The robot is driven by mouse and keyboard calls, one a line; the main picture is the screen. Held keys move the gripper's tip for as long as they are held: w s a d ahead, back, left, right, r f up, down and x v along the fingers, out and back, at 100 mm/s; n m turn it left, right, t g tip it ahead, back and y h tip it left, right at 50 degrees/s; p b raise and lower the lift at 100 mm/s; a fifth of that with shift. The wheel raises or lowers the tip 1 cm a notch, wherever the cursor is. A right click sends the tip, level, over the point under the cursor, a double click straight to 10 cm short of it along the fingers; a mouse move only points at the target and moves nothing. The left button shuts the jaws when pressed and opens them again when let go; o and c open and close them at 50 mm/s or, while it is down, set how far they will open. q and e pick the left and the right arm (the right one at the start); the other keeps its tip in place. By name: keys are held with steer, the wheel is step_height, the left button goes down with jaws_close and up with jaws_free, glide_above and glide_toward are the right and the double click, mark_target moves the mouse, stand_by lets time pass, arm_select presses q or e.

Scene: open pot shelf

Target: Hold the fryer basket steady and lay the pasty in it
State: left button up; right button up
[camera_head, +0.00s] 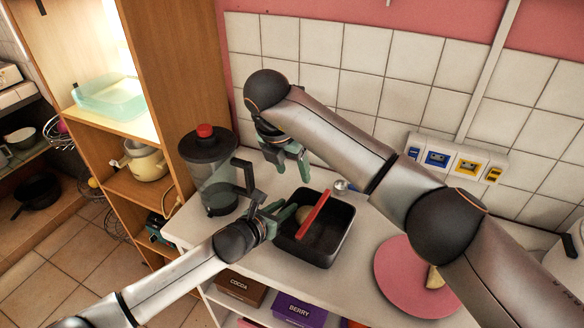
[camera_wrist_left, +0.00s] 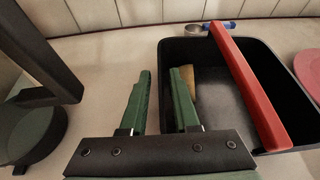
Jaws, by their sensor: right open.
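The fryer basket (camera_head: 335,249) is a black open box with a red bar (camera_head: 313,215) across its top, standing on the white counter. A tan piece (camera_head: 303,213) lies inside, partly hidden by the bar; the left wrist view shows it (camera_wrist_left: 191,80) behind a finger. Another tan, pasty-like piece (camera_head: 433,278) is on the pink plate, partly hidden by my right arm. My left gripper (camera_wrist_left: 160,85) is at the basket's left wall, one finger outside and one inside, with a gap showing between them. My right gripper (camera_head: 291,156) is open and empty, above the counter behind the basket.
A blender-like jar (camera_head: 210,170) with a black handle stands left of the basket, close to my left gripper. A metal cup with a blue handle (camera_head: 343,186) lies behind the basket. The pink plate (camera_head: 395,280) is at right, under my right arm. Tiled wall behind.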

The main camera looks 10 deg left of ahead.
arm_select(q)
steer(key=shift+o, duration=0.6)
steer(key=v, duration=1.2)
